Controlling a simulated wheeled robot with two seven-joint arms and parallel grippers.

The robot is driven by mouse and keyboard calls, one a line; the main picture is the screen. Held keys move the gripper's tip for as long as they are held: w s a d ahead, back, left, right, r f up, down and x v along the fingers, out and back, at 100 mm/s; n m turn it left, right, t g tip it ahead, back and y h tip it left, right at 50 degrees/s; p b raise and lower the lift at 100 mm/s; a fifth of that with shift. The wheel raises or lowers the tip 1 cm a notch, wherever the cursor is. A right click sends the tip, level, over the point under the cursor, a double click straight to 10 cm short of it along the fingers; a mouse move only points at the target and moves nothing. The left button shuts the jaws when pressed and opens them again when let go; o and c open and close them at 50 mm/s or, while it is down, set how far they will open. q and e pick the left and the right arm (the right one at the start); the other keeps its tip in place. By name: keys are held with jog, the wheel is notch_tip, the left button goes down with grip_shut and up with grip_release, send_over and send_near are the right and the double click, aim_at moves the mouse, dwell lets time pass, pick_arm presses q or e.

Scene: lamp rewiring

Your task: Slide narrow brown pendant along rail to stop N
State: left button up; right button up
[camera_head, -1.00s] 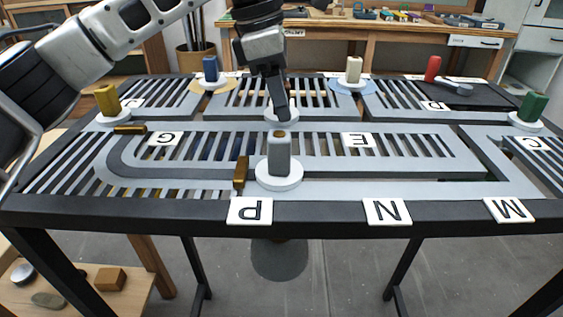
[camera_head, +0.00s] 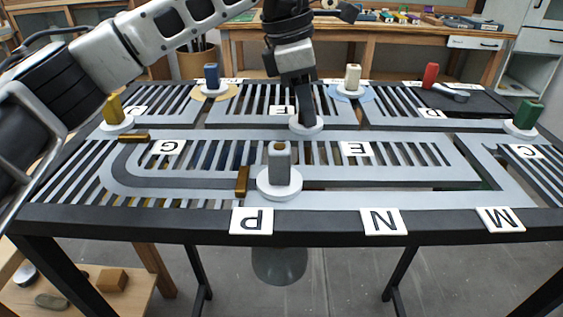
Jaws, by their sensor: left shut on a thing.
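My left gripper (camera_head: 307,118) reaches down at the centre and is shut on the handle of a pendant with a white disc (camera_head: 297,129). The disc sits on the middle grey rail. The jaws hide the handle, so I cannot see whether this is the narrow brown pendant. The label N (camera_head: 384,221) is on the front edge of the table, right of the label P (camera_head: 251,220). My right gripper is not in view.
A grey-handled pendant (camera_head: 280,166) stands on the front rail behind P. Brown blocks (camera_head: 242,181) (camera_head: 133,137) sit across the left track. Yellow (camera_head: 114,109), blue (camera_head: 211,77), cream (camera_head: 352,78) and green (camera_head: 527,113) handles stand around. The front rail right of the grey one looks clear.

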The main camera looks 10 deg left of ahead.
pick_arm(q)
jog(key=w+d+p, duration=0.3)
jog(key=d+p, duration=0.7)
jog(key=d, duration=0.7)
jog(key=shift+w+d+f, duration=0.15)
jog(key=shift+d+f, duration=0.05)
jog(key=shift+d, duration=0.2)
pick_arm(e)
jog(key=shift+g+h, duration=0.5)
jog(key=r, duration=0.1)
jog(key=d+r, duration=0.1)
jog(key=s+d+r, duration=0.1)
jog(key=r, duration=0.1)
